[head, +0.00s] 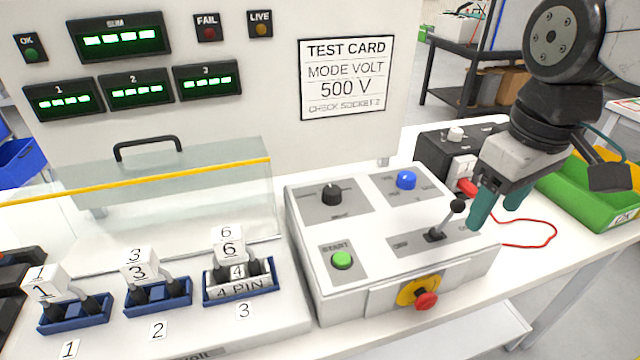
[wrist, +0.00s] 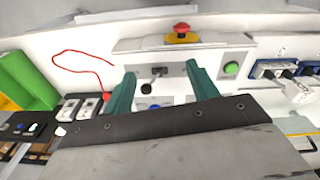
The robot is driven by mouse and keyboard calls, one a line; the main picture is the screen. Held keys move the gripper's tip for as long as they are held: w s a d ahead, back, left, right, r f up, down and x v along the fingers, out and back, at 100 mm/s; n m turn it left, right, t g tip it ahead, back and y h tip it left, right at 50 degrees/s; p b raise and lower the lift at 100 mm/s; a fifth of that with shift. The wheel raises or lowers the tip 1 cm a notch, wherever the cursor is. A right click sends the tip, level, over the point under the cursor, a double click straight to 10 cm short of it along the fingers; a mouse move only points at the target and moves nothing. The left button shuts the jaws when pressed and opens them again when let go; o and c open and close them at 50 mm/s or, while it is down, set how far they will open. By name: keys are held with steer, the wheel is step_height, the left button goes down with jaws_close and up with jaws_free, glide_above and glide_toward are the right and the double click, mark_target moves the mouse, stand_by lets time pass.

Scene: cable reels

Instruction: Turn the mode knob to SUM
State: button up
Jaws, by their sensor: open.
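The white control box (head: 345,281) carries a black knob (head: 331,193) on a grey plate at its back left and a blue knob (head: 405,180) at its back right. Their labels are too small to read, so I cannot tell which setting either points to. My gripper (head: 497,212) is open and empty, with teal fingers, above the right side of the box, beside the black-balled lever (head: 457,206). In the wrist view its fingers (wrist: 160,70) frame the lever, and part of the blue knob (wrist: 154,106) shows; the black knob is not visible there.
A green start button (head: 342,260) and a red stop button (head: 426,300) sit on the box. A dark box with a red lead (head: 540,245) and a green bin (head: 590,200) are right.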

steer(key=w+a+n, duration=0.8)
steer(key=w+a, duration=0.1)
steer(key=w, duration=0.3)
steer(key=n+g, duration=0.1)
steer(key=n, duration=0.7)
glide_above(332, 189)
step_height(332, 189, down, 5)
steer(key=shift+s+f, duration=0.1)
steer(key=shift+f, duration=0.05)
step_height(332, 189, down, 7)
steer(key=shift+r, duration=0.15)
steer(key=shift+f, duration=0.35)
steer(key=c, duration=1)
